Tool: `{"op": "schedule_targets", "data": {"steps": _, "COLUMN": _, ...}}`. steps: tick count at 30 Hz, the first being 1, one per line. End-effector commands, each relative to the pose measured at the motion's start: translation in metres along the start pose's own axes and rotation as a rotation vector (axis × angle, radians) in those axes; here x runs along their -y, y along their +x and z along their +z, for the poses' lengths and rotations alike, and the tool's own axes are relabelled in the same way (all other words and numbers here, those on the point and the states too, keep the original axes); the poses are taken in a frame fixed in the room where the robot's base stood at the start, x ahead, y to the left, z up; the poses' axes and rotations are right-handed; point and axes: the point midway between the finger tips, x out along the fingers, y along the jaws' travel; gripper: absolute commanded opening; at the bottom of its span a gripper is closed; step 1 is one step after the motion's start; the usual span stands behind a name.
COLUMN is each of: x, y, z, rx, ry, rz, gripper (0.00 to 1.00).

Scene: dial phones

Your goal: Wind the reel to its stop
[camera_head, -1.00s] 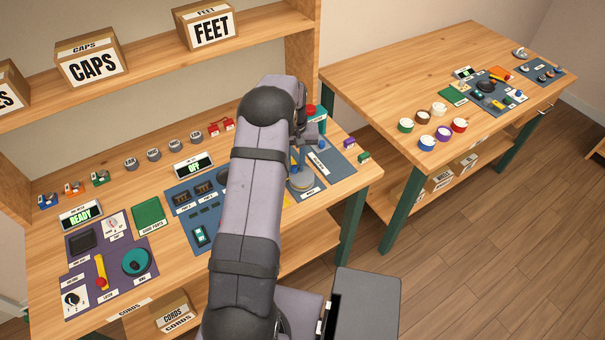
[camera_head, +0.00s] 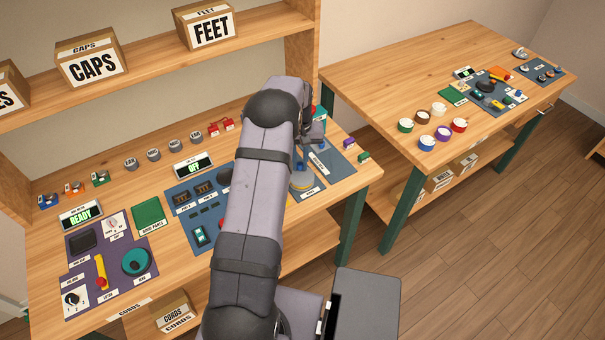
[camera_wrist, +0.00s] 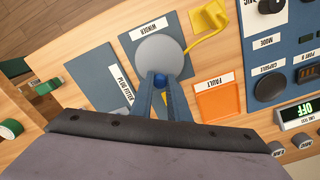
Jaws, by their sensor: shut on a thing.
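The reel is a grey disc (camera_wrist: 158,54) on a blue panel marked WINDER in the wrist view. A small blue knob (camera_wrist: 160,81) sits near the disc's edge on my side. My gripper (camera_wrist: 160,84) has its two blue fingers closed on this knob. In the head view the disc (camera_head: 302,183) shows beside my arm, with my gripper (camera_head: 300,168) at its far side. My arm hides part of the panel there. No stop mark can be made out on the disc.
A yellow piece (camera_wrist: 208,20) with a yellow cord lies near the disc. An orange FAULT tile (camera_wrist: 217,101) and the PLUG FITTER label (camera_wrist: 121,87) are on either side of my fingers. A display (camera_head: 194,166) reads OFF. A second table (camera_head: 400,75) stands at right.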

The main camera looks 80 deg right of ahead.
Motion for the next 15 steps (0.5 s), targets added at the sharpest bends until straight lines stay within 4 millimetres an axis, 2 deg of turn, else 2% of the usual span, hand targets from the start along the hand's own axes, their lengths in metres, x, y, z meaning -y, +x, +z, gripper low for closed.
{"op": "schedule_targets", "data": {"steps": 1, "x": -0.0029, "y": 0.0002, "z": 0.0003, "rx": 0.0, "ry": 0.0, "rz": 0.004, "gripper": 0.09}}
{"op": "schedule_targets", "data": {"steps": 3, "x": -0.0028, "y": 0.0001, "z": 0.0001, "rx": -0.001, "ry": 0.0, "rz": 0.004, "gripper": 0.3}}
{"op": "schedule_targets", "data": {"steps": 4, "x": -0.0027, "y": 0.0001, "z": 0.0, "rx": -0.001, "ry": 0.0, "rz": 0.004, "gripper": 0.33}}
{"op": "schedule_targets", "data": {"steps": 15, "x": -0.0012, "y": -0.0024, "z": -0.0006, "rx": -0.003, "ry": 0.0, "rz": 0.002, "gripper": 0.33}}
